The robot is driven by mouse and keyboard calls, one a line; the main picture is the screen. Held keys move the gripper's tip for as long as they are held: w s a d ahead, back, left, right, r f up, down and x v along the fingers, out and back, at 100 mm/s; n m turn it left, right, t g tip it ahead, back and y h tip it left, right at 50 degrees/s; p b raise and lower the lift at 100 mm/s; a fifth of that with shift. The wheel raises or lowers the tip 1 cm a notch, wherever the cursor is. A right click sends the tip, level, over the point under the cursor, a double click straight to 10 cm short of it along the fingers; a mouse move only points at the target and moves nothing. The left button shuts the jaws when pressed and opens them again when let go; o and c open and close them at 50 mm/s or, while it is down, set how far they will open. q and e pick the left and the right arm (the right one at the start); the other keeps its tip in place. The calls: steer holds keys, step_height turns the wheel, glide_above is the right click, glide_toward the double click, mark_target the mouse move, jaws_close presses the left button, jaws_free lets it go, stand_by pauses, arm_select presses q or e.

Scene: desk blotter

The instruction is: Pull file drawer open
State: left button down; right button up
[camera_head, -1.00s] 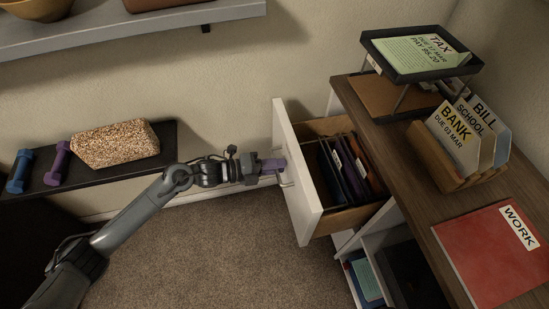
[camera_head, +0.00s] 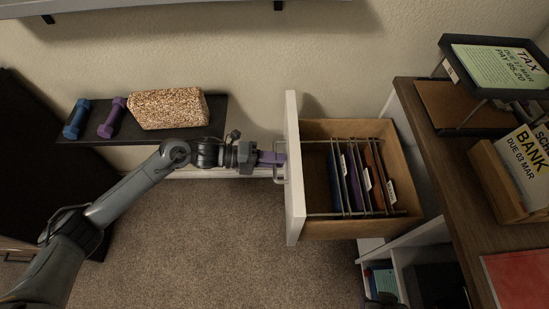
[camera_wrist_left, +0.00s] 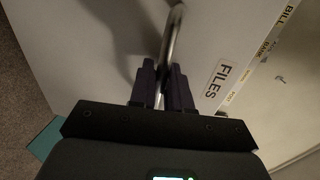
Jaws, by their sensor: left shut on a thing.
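The file drawer (camera_head: 294,188) stands pulled far out of the desk, its white front facing left and its wooden inside showing. Several hanging folders (camera_head: 352,182) in blue, purple and brown hang on its rails. My left gripper (camera_head: 280,160) is at the drawer front, shut on the metal handle (camera_head: 279,177). In the left wrist view the purple fingers of my left gripper (camera_wrist_left: 166,88) close around the handle bar (camera_wrist_left: 172,35), beside a label reading FILES (camera_wrist_left: 222,79). My right gripper is not in view.
The wooden desk top (camera_head: 425,150) at right carries a paper tray (camera_head: 490,75), a letter holder (camera_head: 505,185) and a red folder (camera_head: 520,275). A low dark shelf (camera_head: 75,140) at left holds two dumbbells and a speckled block (camera_head: 168,108). Carpet (camera_head: 200,240) below the drawer is clear.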

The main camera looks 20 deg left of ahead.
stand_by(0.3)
arm_select(q)
steer(key=c, duration=1.3)
jaws_free()
steer(key=shift+c, duration=0.2)
steer(key=p+v, duration=0.3)
steer(key=v, duration=0.8)
